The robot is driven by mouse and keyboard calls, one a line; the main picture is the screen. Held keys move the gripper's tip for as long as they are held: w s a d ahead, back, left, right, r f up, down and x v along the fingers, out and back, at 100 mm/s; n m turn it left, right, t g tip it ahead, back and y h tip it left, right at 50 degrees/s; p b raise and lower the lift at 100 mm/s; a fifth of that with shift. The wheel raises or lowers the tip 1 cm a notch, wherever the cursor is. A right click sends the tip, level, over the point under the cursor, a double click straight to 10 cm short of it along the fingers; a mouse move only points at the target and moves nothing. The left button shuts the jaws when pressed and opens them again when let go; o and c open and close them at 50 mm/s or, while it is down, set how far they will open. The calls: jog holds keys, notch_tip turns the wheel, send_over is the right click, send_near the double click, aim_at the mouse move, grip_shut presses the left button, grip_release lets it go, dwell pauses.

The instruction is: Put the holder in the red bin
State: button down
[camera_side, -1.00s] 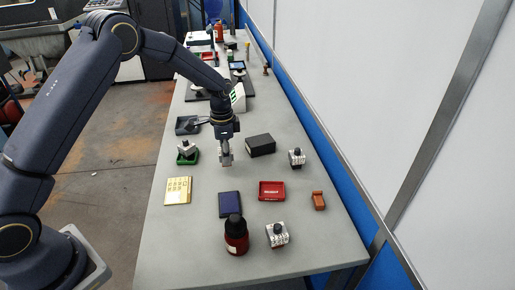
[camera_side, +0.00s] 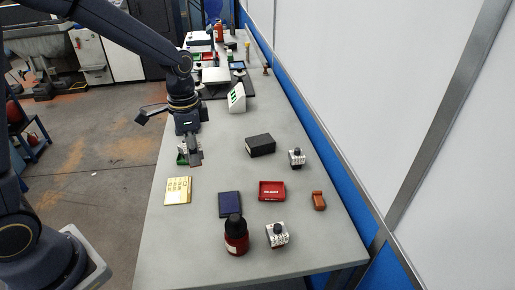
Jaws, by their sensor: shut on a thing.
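My gripper (camera_side: 195,161) is at the left side of the bench, over the green bin (camera_side: 181,161). It is shut on a grey-white holder (camera_side: 183,149) with a dark top, at the green bin. The gripper hides much of the holder and bin, so I cannot tell if the holder is lifted. The red bin (camera_side: 272,197), a shallow tray with white lettering, lies to the right and nearer the camera. No object shows in it. Two similar holders stand apart on the bench, one at the right (camera_side: 297,158) and one in front (camera_side: 277,236).
A black box (camera_side: 261,145) stands between the gripper and the right holder.

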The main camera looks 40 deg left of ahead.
jog(key=d+m, duration=0.2)
jog(key=d, duration=0.9)
send_near(271, 192)
jog(key=shift+s+a+f, duration=0.1)
jog(key=shift+s+f, duration=0.35)
jog(key=shift+s, duration=0.05)
jog(key=shift+w+f, duration=0.6)
jog(key=shift+f, duration=1.6)
jog(key=shift+f, duration=0.15)
jog(key=c, duration=0.6)
grip_release()
